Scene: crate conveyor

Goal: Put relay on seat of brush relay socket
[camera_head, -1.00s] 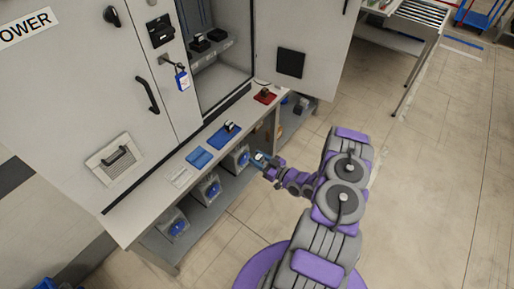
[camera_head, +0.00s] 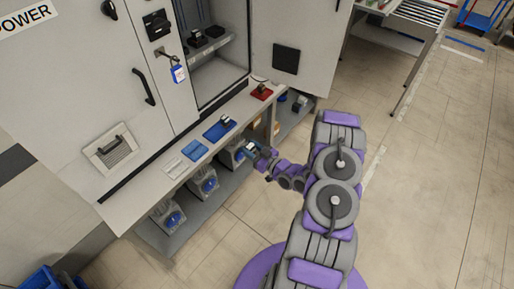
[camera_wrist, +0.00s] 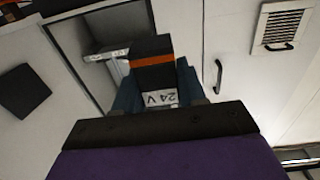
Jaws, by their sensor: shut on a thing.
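My gripper (camera_wrist: 155,88) is shut on a relay (camera_wrist: 152,62), a black block with an orange stripe and a white "24 V" label, in the wrist view. In the head view my gripper (camera_head: 250,151) is beside the front edge of the cabinet's ledge, outside the open cabinet; the relay is too small to make out there. Two dark socket-like blocks, a left one (camera_head: 195,42) and a right one (camera_head: 214,32), sit on the shelf inside the cabinet. I cannot tell which is the brush relay socket, and their seats are not clear.
The ledge (camera_head: 150,187) holds a blue tray (camera_head: 214,132) with a black-and-white piece, a smaller blue tray (camera_head: 194,150) and a red tray (camera_head: 259,93) with a dark piece. The open cabinet door (camera_head: 310,50) stands at right. A padlock (camera_head: 179,74) hangs by the opening.

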